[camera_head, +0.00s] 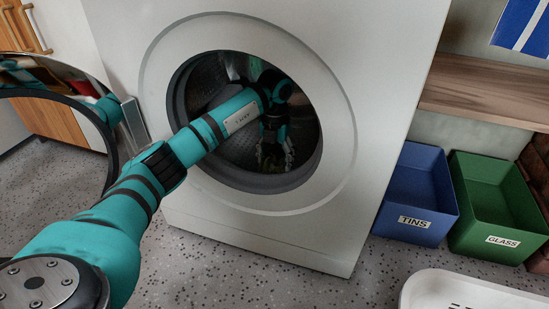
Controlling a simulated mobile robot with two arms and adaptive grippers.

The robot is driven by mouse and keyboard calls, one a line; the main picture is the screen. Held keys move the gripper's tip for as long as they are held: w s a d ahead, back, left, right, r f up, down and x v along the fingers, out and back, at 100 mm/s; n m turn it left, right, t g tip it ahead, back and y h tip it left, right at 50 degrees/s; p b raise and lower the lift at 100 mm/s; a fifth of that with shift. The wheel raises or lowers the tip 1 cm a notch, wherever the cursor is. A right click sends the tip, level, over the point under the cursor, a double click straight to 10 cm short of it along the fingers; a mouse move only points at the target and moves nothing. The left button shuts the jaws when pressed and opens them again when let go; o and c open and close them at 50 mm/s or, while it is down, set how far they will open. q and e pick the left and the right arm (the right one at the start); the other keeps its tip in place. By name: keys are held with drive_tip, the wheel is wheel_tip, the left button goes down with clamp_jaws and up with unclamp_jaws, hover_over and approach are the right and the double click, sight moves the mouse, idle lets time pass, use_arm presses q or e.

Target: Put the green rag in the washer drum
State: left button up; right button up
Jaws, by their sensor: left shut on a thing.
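The white washer (330,235) stands in the middle, with its round door (112,150) swung open to the left. My left arm reaches through the opening into the metal drum (238,150). My left gripper (274,160) is inside the drum, pointing down near its lower right part. Most of the rag is hidden or too small to make out. My right gripper is not in view.
The drum opening's rim (262,183) surrounds my left arm closely. A blue TINS bin (420,190) and a green GLASS bin (500,210) stand on the floor to the right, below a wooden shelf (485,90). A white tray-like thing (470,290) is at the lower right.

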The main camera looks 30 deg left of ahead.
sight(275, 154)
use_arm(q)
drive_tip(key=shift+f, duration=0.5)
drive_tip(key=o, duration=1)
drive_tip(key=shift+o, duration=0.2)
drive_tip(key=shift+r+b, duration=0.3)
drive_tip(key=shift+r, duration=0.3)
wheel_tip(275, 154, up, 8)
drive_tip(key=p, duration=0.6)
drive_tip(key=shift+f, duration=0.25)
